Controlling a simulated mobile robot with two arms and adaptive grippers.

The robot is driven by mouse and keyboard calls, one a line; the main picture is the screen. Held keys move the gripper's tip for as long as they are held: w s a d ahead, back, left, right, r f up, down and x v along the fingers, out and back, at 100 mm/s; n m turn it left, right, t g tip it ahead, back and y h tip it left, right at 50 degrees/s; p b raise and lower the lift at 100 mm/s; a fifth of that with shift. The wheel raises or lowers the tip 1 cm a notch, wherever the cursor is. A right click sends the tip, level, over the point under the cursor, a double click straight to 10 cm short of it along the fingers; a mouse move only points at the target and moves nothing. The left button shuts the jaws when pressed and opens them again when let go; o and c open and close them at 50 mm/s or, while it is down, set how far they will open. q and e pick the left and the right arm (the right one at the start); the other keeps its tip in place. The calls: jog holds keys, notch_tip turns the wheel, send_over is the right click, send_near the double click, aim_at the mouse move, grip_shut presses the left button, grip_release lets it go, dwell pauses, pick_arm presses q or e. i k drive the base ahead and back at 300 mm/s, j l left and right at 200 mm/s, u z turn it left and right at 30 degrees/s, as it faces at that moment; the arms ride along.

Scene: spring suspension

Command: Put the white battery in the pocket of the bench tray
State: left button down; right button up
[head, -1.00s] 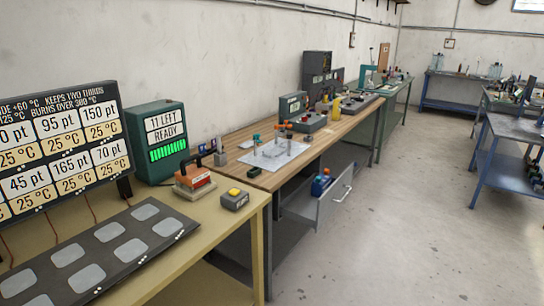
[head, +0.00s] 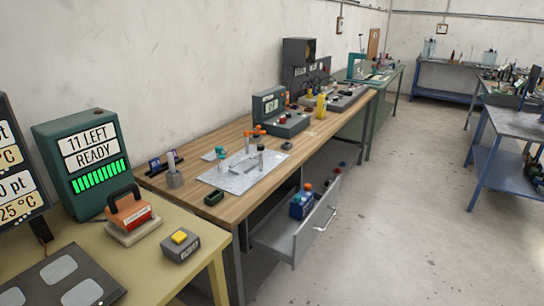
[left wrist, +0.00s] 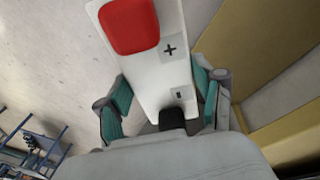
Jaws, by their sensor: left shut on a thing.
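The white battery (left wrist: 150,60) shows in the left wrist view, with a red patch and plus and minus marks on its face. My left gripper (left wrist: 165,92) is shut on it, with one teal finger pad at each side. A black part shows at the battery's near end. A pale flat tray-like plate (head: 227,178) with upright posts lies on the wooden bench in the head view. I cannot tell which one has the pocket. Neither gripper shows in the head view.
An open grey drawer (head: 318,228) juts from the wooden bench, with a blue item (head: 301,206) in it.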

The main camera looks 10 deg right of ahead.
aim_at(245, 165)
jog(key=i+l+z, duration=0.15)
jog(key=i, duration=0.3)
jog(key=i+l+z, duration=0.2)
jog(key=i, duration=0.25)
jog(key=i+l+z, duration=0.15)
jog(key=i, duration=0.35)
